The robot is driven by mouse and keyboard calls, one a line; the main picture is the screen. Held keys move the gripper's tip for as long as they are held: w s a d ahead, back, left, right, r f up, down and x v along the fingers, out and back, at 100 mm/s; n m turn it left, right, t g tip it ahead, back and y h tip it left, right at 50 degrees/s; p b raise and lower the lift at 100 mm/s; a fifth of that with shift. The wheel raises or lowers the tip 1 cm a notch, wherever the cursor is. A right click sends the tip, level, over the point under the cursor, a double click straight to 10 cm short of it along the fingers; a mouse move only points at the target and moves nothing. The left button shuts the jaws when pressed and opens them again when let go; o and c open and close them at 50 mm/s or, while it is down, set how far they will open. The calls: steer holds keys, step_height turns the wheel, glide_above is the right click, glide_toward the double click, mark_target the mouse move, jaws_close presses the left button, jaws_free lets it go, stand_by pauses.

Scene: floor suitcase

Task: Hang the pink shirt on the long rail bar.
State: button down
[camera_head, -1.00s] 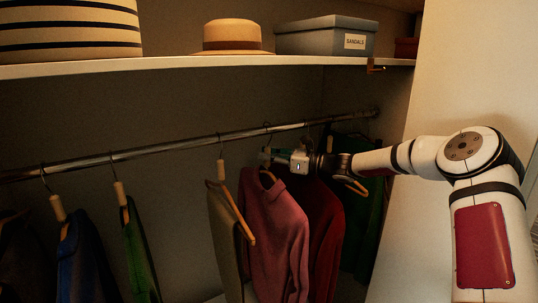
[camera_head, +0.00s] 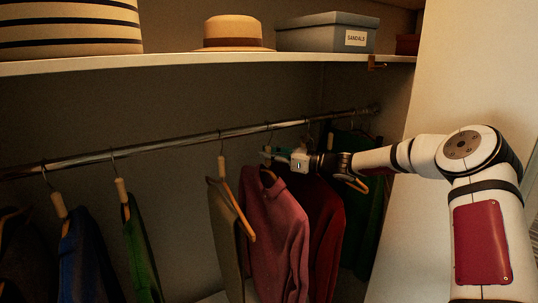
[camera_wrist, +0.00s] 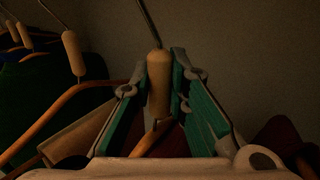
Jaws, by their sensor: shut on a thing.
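The pink shirt (camera_head: 275,232) hangs on a wooden hanger below the long rail bar (camera_head: 185,142), between an olive garment and a dark red one. My gripper (camera_head: 268,156) is at the top of this hanger, just under the bar. In the wrist view its green-padded fingers (camera_wrist: 159,90) are shut on the hanger's pale wooden neck (camera_wrist: 158,72). The metal hook rises from the neck out of the wrist view. In the head view the hook reaches the bar; whether its weight rests there I cannot tell. The shirt is mostly hidden in the wrist view.
The olive garment (camera_head: 224,235) hangs close on the left and the dark red garment (camera_head: 325,230) close on the right. Green and blue garments hang farther left. A shelf (camera_head: 180,62) with hats and a sandals box (camera_head: 325,36) runs above the bar. The bar has free room left of the olive garment.

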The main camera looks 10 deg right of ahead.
steer(key=c, duration=1.5)
jaws_free()
steer(key=shift+d, duration=0.1)
steer(key=v, duration=1.2)
steer(key=s+a+n+g+h, duration=0.6)
steer(key=s+a+n+g, duration=0.2)
steer(key=s+a+n, duration=0.65)
steer(key=s+d+r+n+t+h, duration=0.1)
steer(key=s+n+h, duration=0.1)
steer(key=s, duration=0.7)
steer(key=s+d+r+n+t+h, duration=0.1)
steer(key=s+d+n+h, duration=0.1)
steer(key=s+n, duration=0.3)
steer(key=s+d+r+n+h+b, duration=0.1)
steer(key=s+n+h, duration=0.3)
steer(key=s, duration=0.9)
steer(key=shift+s+d+r+t, duration=0.2)
steer(key=shift+d+r+t, duration=0.2)
steer(key=shift+d+r, duration=0.1)
